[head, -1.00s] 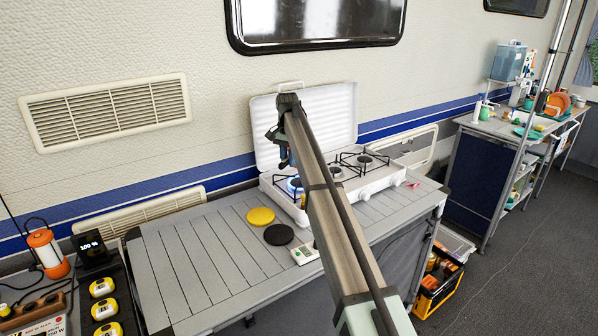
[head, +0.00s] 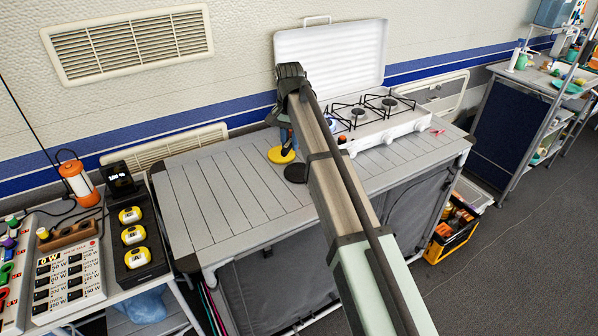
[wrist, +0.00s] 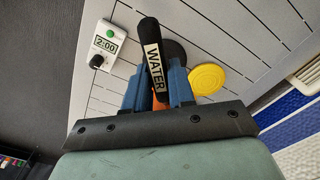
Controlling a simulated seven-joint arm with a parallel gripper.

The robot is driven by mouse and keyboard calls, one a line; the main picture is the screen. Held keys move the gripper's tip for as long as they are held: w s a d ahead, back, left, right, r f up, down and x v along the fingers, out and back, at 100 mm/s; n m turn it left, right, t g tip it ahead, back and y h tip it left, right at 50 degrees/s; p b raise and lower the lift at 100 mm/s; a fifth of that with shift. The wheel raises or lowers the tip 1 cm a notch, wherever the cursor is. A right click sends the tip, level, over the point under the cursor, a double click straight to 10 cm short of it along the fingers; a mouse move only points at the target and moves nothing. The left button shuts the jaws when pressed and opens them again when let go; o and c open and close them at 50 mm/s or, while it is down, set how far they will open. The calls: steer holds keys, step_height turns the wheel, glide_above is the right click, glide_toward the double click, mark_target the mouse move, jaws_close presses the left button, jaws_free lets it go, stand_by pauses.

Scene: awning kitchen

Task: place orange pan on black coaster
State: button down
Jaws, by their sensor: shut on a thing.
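My gripper (wrist: 157,70) is shut on the orange pan (wrist: 159,104); its orange part shows between the blue fingers in the wrist view. The pan's body is mostly hidden by the fingers and wrist. The black coaster (head: 296,172) lies flat on the grey slatted table, partly hidden by my arm; in the wrist view the coaster (wrist: 177,50) shows behind the handle. In the head view my gripper (head: 287,142) is over the table near the yellow coaster, and I cannot tell its height.
The yellow coaster (head: 277,155) lies beside the black one. A white timer (wrist: 107,43) reading 2:00 is on the table. A two-burner stove (head: 385,122) with raised lid stands to the right. The table's left part (head: 205,200) is clear.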

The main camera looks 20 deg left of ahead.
steer(key=shift+n, duration=0.9)
steer(key=shift+s+d+f, duration=0.25)
steer(key=shift+s+f, duration=0.1)
steer(key=shift+f, duration=1.4)
steer(key=shift+s+d+f, duration=0.2)
steer(key=shift+s+f, duration=0.2)
steer(key=shift+f, duration=1.4)
steer(key=shift+s+d+f, duration=0.25)
steer(key=shift+s+f, duration=0.1)
steer(key=shift+f, duration=1.4)
steer(key=shift+f, duration=0.15)
steer(key=c, duration=1)
jaws_free()
steer(key=shift+o, duration=0.2)
step_height(320, 180, up, 12)
steer(key=shift+r, duration=0.2)
